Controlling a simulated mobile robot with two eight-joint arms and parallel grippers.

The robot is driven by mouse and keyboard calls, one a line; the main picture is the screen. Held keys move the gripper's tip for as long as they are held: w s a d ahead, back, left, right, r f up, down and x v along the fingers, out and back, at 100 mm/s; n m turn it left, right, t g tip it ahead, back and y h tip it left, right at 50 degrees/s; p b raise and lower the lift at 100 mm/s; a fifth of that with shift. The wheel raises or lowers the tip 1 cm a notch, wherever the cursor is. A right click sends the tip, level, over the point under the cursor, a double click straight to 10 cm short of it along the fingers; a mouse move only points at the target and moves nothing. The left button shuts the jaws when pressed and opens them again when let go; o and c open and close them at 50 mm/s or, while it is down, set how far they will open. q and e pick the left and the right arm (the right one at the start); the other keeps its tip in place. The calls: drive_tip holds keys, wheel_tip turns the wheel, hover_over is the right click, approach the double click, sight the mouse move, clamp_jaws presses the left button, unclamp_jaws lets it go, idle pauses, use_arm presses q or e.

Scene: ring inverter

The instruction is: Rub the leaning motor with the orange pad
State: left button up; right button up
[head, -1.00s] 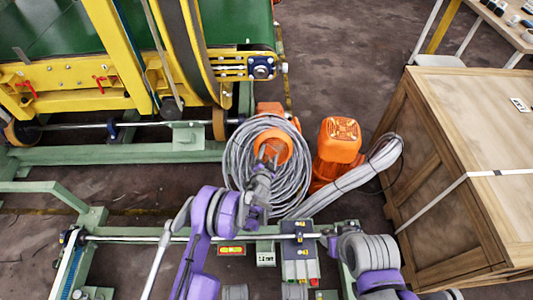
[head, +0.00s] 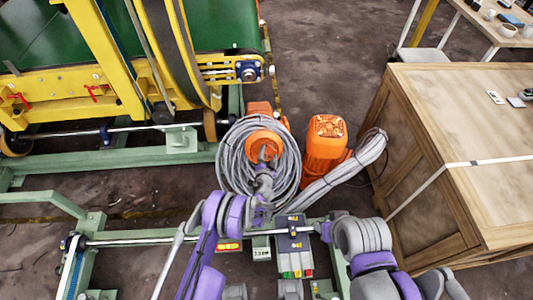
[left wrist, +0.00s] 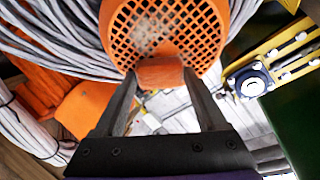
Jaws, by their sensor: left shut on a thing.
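The leaning motor (head: 261,138) is orange, with a round grille end, and sits within a coil of grey cable. The left wrist view shows its perforated grille (left wrist: 190,27) close up, with a pale, dusty patch near the middle. My left gripper (head: 264,155) is at the grille end. In the left wrist view its fingers (left wrist: 158,80) are shut on the small orange pad (left wrist: 160,73). The pad overlaps the grille's lower edge in that picture; I cannot tell if they touch. My right arm shows at lower right in the head view, its gripper out of sight.
A second orange motor (head: 325,140) stands upright right of the grey cable coil (head: 232,165). A wooden crate (head: 420,190) fills the right side. A yellow and green conveyor (head: 110,85) stands at left. A green frame with a control box (head: 293,245) lies in front.

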use_arm(q)
drive_tip(key=shift+d+r+p, duration=0.1)
drive_tip(key=shift+d+p, duration=0.35)
drive_tip(key=shift+d, duration=1.25)
drive_tip(key=shift+w+r, duration=0.35)
drive_tip(key=shift+r, duration=0.15)
drive_tip(key=shift+a+f+b, duration=0.1)
drive_tip(key=shift+a+b, duration=0.75)
drive_tip(key=shift+a, duration=0.6)
drive_tip(key=shift+a+b, duration=0.3)
drive_tip(key=shift+a, duration=0.15)
drive_tip(key=shift+a+b, duration=0.8)
drive_tip(key=shift+b, duration=0.2)
drive_tip(key=shift+a+b, duration=0.65)
drive_tip(key=shift+b, duration=0.3)
drive_tip(key=shift+a+b, duration=0.3)
